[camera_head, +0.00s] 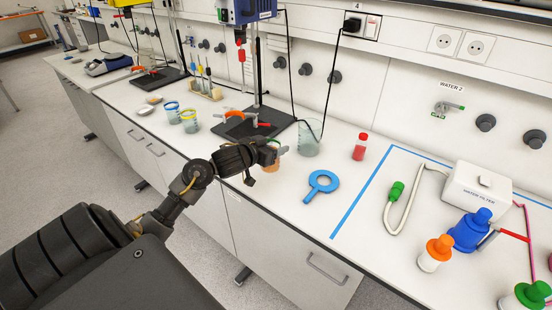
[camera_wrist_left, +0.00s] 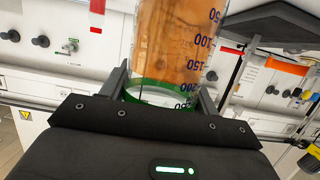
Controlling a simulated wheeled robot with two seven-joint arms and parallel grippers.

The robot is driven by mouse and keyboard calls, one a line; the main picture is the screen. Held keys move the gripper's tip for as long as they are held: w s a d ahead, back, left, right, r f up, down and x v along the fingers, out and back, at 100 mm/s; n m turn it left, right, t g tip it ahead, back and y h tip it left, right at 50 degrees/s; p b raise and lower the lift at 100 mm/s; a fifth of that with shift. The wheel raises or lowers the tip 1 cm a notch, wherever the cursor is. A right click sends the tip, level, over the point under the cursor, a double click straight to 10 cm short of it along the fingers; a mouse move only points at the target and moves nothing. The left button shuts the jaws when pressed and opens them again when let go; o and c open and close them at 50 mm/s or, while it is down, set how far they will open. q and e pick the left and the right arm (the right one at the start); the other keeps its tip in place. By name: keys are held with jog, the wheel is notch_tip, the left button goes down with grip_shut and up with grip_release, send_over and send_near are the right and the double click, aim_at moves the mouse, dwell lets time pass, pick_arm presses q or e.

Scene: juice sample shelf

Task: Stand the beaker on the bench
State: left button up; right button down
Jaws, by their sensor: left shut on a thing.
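A clear beaker with orange contents and dark blue volume marks (camera_wrist_left: 172,45) fills the upper middle of the left wrist view. A green band runs around its end near my gripper. My left gripper (camera_wrist_left: 165,95) is shut on the beaker at that banded end, one finger on each side. In the head view the left gripper (camera_head: 273,148) is over the front part of the white bench (camera_head: 262,195). It hides most of the beaker, and only a bit of orange (camera_head: 272,166) shows below it. I cannot tell whether the beaker touches the bench.
A blue ring with a handle (camera_head: 321,185) lies right of the gripper. A large glass beaker (camera_head: 309,138) and a dark stand base (camera_head: 254,125) are behind. A red-capped bottle (camera_head: 360,147) stands farther right. Two beakers with blue (camera_head: 172,112) and yellow (camera_head: 189,120) rims stand left.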

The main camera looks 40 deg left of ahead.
pick_arm(q)
jog(key=shift+w+a+f+p, duration=0.15)
jog(key=shift+w+f, duration=0.3)
jog(key=shift+f, duration=0.55)
jog(key=shift+w+a+f+p, duration=0.1)
jog(key=shift+w+f, duration=0.3)
jog(key=shift+f, duration=0.65)
jog(key=shift+w+a+f+p, duration=0.15)
jog(key=shift+w+f, duration=0.3)
jog(key=shift+f, duration=0.55)
jog(key=shift+f, duration=0.1)
jog(key=o, duration=1.2)
jog(key=shift+f, duration=0.1)
jog(key=shift+c, duration=0.2)
jog(key=shift+s+r, duration=0.15)
jog(key=shift+r, duration=0.05)
jog(key=b+v, duration=0.1)
jog(key=v, duration=1)
jog(key=shift+s, duration=0.4)
jog(key=shift+d+r, duration=0.1)
jog(key=shift+r, duration=0.05)
